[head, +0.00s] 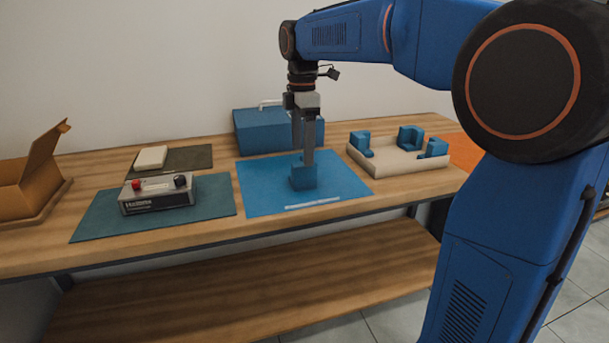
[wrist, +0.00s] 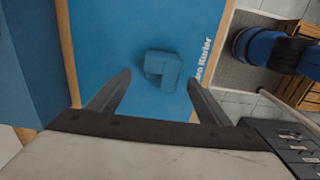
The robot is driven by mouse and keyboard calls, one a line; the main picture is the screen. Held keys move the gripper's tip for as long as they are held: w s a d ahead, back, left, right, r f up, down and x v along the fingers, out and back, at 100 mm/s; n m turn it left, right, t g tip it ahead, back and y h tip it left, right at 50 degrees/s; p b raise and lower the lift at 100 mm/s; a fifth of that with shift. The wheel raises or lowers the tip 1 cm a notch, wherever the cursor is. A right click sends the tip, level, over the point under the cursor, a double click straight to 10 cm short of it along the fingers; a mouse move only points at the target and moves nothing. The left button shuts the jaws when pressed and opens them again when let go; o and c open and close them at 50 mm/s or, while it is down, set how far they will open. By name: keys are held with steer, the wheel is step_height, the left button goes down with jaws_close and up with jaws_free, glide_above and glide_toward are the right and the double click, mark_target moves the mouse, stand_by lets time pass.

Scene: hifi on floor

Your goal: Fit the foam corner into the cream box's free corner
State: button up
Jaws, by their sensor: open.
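The blue foam corner (head: 303,178) stands on the blue mat in the middle of the bench. It also shows in the wrist view (wrist: 162,69), lying between and beyond the fingertips. My gripper (head: 304,158) points straight down at the foam corner. In the wrist view my gripper (wrist: 157,82) has its two fingers wide apart with nothing between them but mat and foam. I cannot tell how far the tips are above the foam. The cream box (head: 400,164) stands open to the right of the mat. Blue foam pieces sit in three of its corners; its front-left corner looks free.
The blue mat (head: 258,189) has bare room around the foam. A blue case (head: 277,131) stands behind it. A grey device (head: 157,195) with knobs sits on a green mat (head: 96,217) at left. A pale block (head: 150,157) and an open cardboard box (head: 30,183) are farther left.

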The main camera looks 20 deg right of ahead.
mark_target(303, 173)
steer(key=shift+d+f, duration=0.2)
steer(key=shift+f, duration=2.05)
steer(key=c, duration=1.2)
